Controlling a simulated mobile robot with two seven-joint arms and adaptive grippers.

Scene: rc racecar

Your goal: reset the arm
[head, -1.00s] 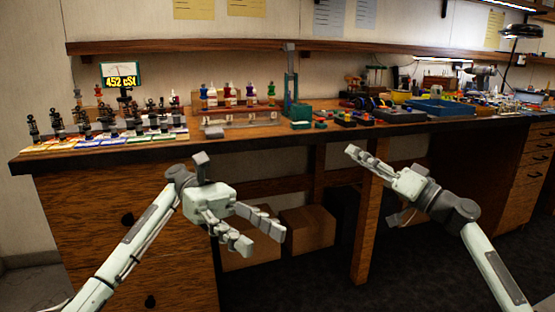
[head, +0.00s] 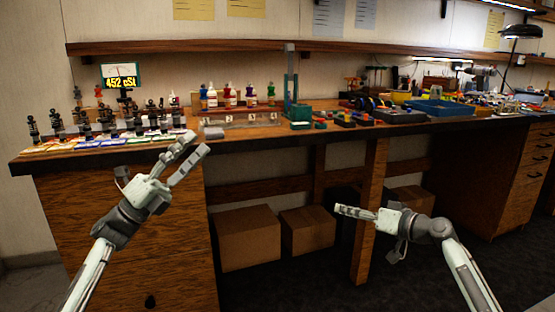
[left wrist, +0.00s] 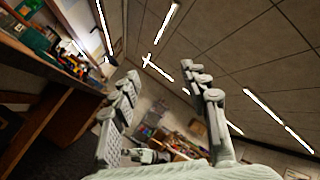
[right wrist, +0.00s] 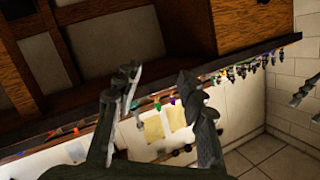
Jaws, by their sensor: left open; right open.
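My left gripper (head: 188,160) is open and empty, in front of the workbench's front edge at the left of the head view, fingers pointing up and right. Its two fingers also show apart in the left wrist view (left wrist: 165,85), with nothing between them. My right gripper (head: 345,210) is in front of the bench, below the top, fingers pointing left. In the right wrist view its fingers (right wrist: 158,85) are apart and empty. Neither gripper touches anything that I can see.
The wooden workbench (head: 100,163) runs across the view, holding dark shock absorbers (head: 85,125) at left, small bottles (head: 230,97), a green press (head: 292,95) and a blue tray (head: 440,108). Cardboard boxes (head: 248,238) stand below. Floor in front is clear.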

